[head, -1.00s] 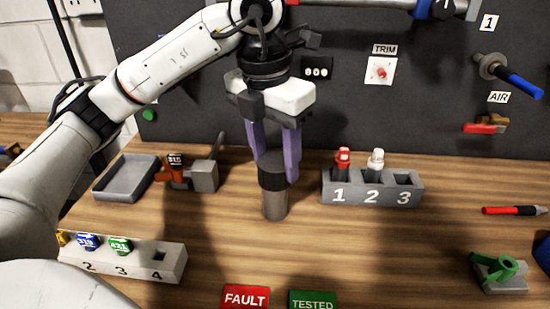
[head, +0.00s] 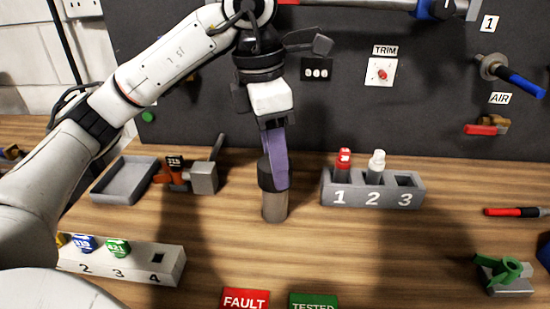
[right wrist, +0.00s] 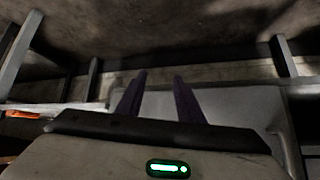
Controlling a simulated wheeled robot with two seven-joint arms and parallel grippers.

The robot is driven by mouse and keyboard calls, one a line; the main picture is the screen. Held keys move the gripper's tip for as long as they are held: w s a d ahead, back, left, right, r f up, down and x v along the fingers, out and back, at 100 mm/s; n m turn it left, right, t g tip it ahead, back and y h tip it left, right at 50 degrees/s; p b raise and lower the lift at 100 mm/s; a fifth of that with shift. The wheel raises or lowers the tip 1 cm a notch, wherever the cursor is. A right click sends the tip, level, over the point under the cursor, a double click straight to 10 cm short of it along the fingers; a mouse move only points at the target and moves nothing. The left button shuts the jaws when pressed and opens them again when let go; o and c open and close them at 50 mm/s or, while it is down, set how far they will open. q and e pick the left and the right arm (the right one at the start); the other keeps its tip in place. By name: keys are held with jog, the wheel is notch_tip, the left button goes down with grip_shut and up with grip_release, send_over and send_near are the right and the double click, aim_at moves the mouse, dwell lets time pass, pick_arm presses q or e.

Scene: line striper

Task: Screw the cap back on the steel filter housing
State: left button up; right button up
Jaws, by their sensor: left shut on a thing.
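The steel filter housing (head: 275,207) stands upright on the bench in the middle of the head view. Its dark cap (head: 265,174) sits on top of the housing, partly hidden behind the purple fingers. My left gripper (head: 275,180) points down from above and is shut on the cap. One finger hides most of the other from this side. My right gripper (right wrist: 160,82) shows only in the right wrist view, its two purple fingers apart with nothing seen between them.
A grey numbered rack (head: 372,190) with a red-topped and a white-topped bottle stands right of the housing. A small vise-like block (head: 204,178) and a grey tray (head: 124,181) are to the left. FAULT (head: 245,297) and TESTED (head: 313,301) plates lie in front. Bench around the housing is clear.

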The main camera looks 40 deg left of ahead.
pick_arm(q)
jog(key=shift+m, duration=1)
jog(key=m, duration=0.2)
jog(key=shift+m, duration=0.3)
jog(key=m+g+p, duration=0.1)
jog(key=m, duration=0.3)
jog(key=shift+m, duration=0.3)
